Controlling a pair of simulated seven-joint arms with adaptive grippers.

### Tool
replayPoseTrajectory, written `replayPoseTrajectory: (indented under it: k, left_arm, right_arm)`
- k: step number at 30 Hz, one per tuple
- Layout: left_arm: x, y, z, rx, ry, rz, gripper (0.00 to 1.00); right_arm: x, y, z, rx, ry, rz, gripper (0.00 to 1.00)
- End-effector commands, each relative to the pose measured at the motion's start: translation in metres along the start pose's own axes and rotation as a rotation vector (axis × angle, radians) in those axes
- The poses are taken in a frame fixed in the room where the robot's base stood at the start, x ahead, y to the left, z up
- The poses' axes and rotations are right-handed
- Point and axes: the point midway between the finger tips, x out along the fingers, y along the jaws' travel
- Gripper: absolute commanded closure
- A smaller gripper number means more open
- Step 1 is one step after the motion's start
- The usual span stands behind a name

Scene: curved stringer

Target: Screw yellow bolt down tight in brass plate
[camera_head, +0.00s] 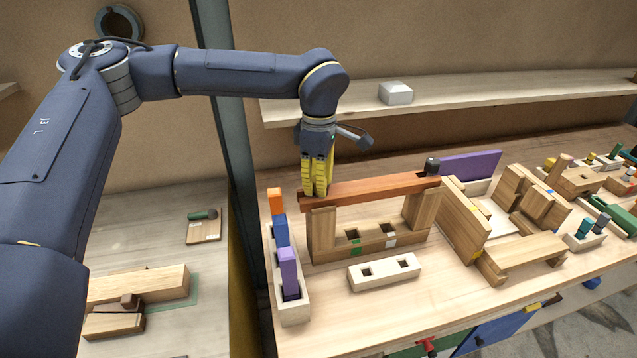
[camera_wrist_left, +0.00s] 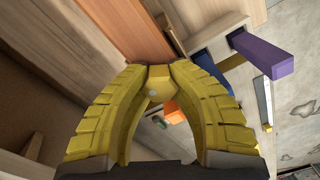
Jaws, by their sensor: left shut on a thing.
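My left gripper (camera_head: 317,192) points down at the left end of a long red-brown wooden beam (camera_head: 375,186). The beam lies across two upright wooden blocks. In the left wrist view the yellow fingers of my left gripper (camera_wrist_left: 156,75) close around a small yellow faceted piece, which looks like the head of the yellow bolt (camera_wrist_left: 158,83). Finger and bolt colours are alike, so its outline is hard to make out. The bolt's shank is hidden. I cannot make out a brass plate in either view. My right gripper is not in view.
A pale rack (camera_head: 293,312) with orange, blue and purple pegs stands left of the beam. A white block (camera_head: 384,271) with square holes lies in front. A dark fitting (camera_head: 432,165) sits at the beam's right end. Wooden assemblies crowd the right side.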

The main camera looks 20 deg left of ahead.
Motion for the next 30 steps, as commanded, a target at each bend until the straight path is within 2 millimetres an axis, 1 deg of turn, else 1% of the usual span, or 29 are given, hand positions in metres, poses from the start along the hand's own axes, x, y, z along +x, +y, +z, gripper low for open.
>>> replayPoseTrajectory:
  k: [3,14,17,30]
  left_arm:
    - [0.0027,0.0011,-0.0013,0.036,0.003,0.0,1.0]
    - [0.0028,0.0016,-0.0013,0.062,0.004,0.002,1.0]
    - [0.0033,0.0019,-0.0012,0.139,0.005,0.002,1.0]
    - [0.0064,0.0039,-0.0005,0.622,0.015,0.002,1.0]
  right_arm:
    - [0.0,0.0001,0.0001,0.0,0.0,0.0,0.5]
    - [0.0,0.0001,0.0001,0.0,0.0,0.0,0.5]
    - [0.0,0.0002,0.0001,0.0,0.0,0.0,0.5]
    - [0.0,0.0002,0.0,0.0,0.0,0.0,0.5]
